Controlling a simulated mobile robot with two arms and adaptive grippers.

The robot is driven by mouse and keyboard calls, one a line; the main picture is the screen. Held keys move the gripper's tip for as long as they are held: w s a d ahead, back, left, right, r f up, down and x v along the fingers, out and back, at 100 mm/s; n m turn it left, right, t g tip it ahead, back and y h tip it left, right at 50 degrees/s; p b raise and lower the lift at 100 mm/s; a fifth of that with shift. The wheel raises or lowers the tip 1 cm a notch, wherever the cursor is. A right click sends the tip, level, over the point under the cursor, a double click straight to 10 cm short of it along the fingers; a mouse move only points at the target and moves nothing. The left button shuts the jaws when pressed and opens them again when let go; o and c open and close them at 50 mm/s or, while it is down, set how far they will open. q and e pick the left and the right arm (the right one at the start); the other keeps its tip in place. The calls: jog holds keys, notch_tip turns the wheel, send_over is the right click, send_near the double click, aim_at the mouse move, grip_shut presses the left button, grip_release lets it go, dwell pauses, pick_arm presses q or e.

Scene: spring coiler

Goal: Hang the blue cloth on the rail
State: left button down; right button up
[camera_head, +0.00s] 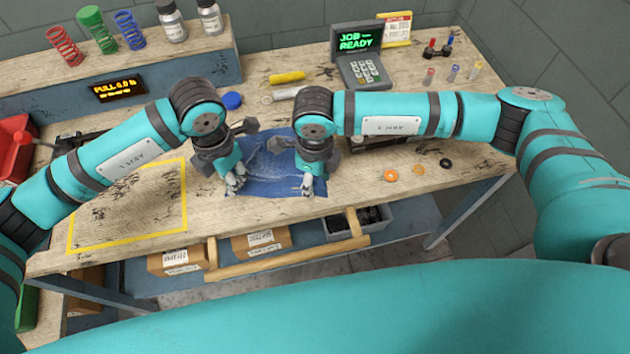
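The blue cloth (266,172) lies spread on the workbench near its front edge, its near edge close to the bench edge. The wooden rail (285,261) runs along the bench front, below the bench top, on wooden brackets. My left gripper (236,188) points down at the cloth's left side. My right gripper (307,190) points down at the cloth's front right corner. Both sets of fingers are at or just above the cloth; whether they touch or pinch it is too small to tell. My wrists hide parts of the cloth.
A yellow-outlined area (130,205) lies left of the cloth. Orange rings (391,175) and a black ring (445,163) lie to the right. A display terminal (362,70) stands at the back. Cardboard boxes (262,242) and a grey bin (372,222) sit on the shelf below.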

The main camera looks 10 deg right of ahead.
jog(key=shift+s, duration=0.1)
grip_shut()
dwell(0.4)
jog(key=shift+r, duration=2.5)
